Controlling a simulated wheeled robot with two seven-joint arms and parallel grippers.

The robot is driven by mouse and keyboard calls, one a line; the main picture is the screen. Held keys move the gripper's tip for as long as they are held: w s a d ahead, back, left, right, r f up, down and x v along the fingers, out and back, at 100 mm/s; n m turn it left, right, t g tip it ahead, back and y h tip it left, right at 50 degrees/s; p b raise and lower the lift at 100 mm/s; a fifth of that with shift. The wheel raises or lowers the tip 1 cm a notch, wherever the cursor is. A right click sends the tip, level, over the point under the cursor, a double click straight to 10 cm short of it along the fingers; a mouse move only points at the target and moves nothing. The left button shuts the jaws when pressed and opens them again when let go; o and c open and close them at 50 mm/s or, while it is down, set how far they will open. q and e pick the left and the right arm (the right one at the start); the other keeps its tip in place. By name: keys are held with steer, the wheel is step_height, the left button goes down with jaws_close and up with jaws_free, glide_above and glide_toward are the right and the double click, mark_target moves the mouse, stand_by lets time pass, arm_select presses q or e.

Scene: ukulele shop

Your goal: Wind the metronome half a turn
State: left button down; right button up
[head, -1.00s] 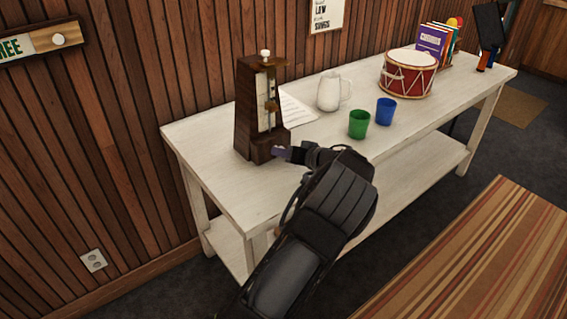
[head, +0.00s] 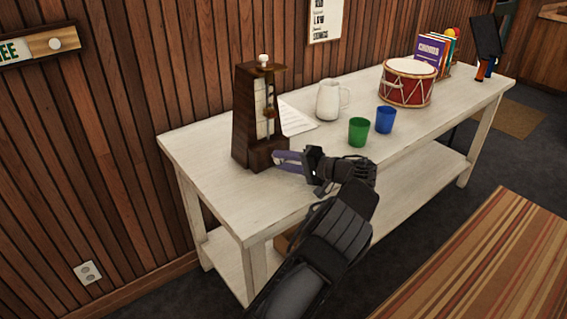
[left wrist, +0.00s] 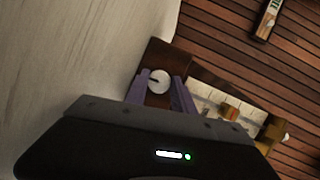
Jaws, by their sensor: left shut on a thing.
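The dark wooden metronome (head: 248,118) stands upright near the left end of the white table, with a pale scale on its front and a white knob on top. In the left wrist view the metronome (left wrist: 202,75) shows a round, pale winding key (left wrist: 159,81) low on its side. My left gripper (head: 277,160) is at the metronome's lower right side, its purple fingers reaching to it. In the left wrist view the fingers (left wrist: 160,88) stand on either side of the key, shut on it. My right gripper is not in view.
On the white table (head: 215,190) are a sheet of paper (head: 297,119), a white pitcher (head: 328,101), a green cup (head: 358,132), a blue cup (head: 385,120), a red drum (head: 407,84) and books (head: 432,54). The table's front left is clear.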

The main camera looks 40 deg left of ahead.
arm_select(q)
steer(key=shift+f, duration=0.1)
stand_by(0.5)
steer(key=c, duration=1.1)
jaws_free()
steer(key=shift+b+v, duration=0.3)
steer(key=shift+v, duration=3.7)
steer(key=shift+w, duration=0.1)
